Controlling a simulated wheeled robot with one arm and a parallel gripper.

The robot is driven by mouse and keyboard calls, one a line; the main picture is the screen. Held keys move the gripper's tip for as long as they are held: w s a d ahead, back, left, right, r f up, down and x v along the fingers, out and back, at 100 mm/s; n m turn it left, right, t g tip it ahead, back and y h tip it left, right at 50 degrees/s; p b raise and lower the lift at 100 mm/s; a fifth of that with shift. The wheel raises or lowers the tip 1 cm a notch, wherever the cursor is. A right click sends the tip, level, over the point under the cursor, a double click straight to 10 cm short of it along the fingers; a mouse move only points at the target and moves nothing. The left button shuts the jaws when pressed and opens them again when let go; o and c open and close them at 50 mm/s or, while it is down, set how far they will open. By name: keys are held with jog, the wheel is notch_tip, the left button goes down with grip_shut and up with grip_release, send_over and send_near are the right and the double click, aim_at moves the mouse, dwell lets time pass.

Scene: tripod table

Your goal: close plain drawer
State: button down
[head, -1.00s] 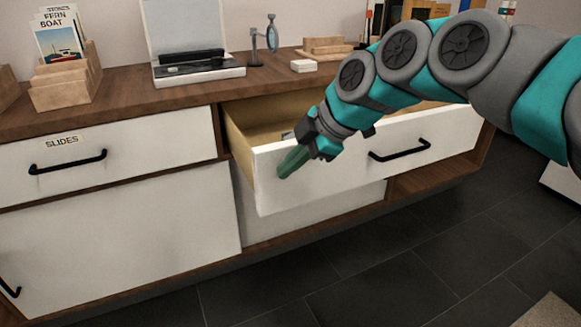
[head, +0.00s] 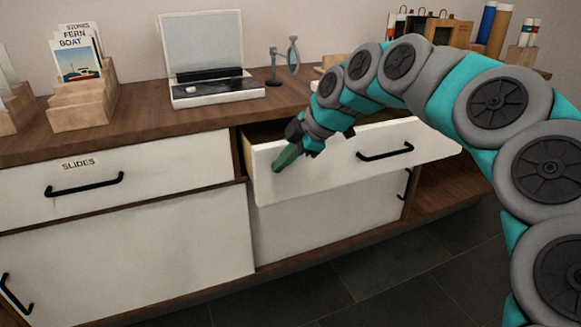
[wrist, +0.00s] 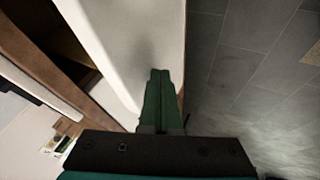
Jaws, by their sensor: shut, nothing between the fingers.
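The plain drawer (head: 340,158) has a white front with a black bar handle (head: 385,152) and no label. It stands partly open from the wooden cabinet, with a dark gap behind its left end. My gripper (head: 285,158) is at the left part of the drawer front, its shut green fingers pointing down against or very close to the white face. In the wrist view the shut fingers (wrist: 160,90) lie over the edge of the white drawer front (wrist: 145,35). Contact cannot be told for certain. The drawer's inside is mostly hidden.
The drawer labelled SLIDES (head: 100,180) is shut on the left. White cabinet doors (head: 130,250) are below. On the wooden top (head: 150,132) stand a card holder (head: 85,95), an open case (head: 210,90) and a small stand (head: 285,62). Dark tiled floor (head: 410,275) is free in front.

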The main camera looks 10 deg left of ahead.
jog(key=w+a+p, duration=0.4)
jog(key=w+a, duration=0.4)
jog(key=w, duration=0.3)
jog(key=shift+w+r, duration=0.15)
jog(key=shift+w, duration=0.25)
jog(key=shift+w+r, duration=0.1)
jog(key=shift+r, duration=0.05)
